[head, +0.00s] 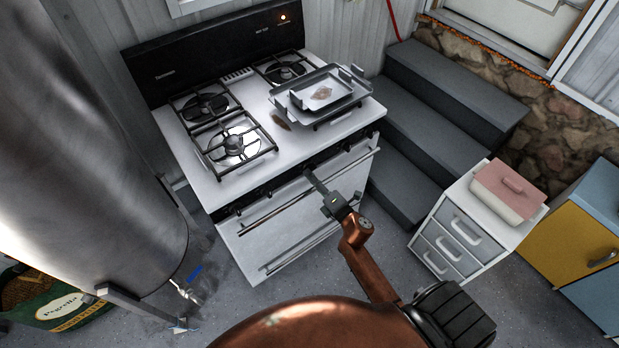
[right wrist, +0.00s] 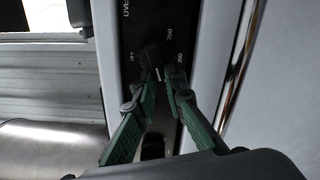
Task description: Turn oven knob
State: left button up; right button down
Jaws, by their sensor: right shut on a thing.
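The white stove (head: 200,180) stands against the wall in the head view, with a black strip of dark knobs along its front edge. My right gripper (head: 310,173) reaches that strip from the front. In the right wrist view, its green-padded fingers (right wrist: 163,80) are shut on the dark oven knob (right wrist: 151,57), one on each side. The panel around it (right wrist: 133,35) carries "OVE", "OFF" and temperature numbers. A short white mark shows between the fingertips. In the head view the gripper hides the knob. My left gripper is not in view.
Nested trays (head: 318,95) lie on the right burners. The oven door handle (head: 318,182) runs below the knob strip. Dark steps (head: 440,100) and a white drawer unit (head: 452,240) stand right. A large metal barrel (head: 90,130) stands left.

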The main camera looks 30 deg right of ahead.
jog(key=shift+d+f+n+b, duration=0.1)
jog(key=shift+f+n+b, duration=0.15)
jog(key=shift+n+b, duration=0.65)
jog(key=shift+n, duration=0.4)
jog(key=c, duration=2)
grip_release()
jog(key=s, duration=0.8)
jog(key=s+d, duration=0.1)
jog(key=s, duration=0.3)
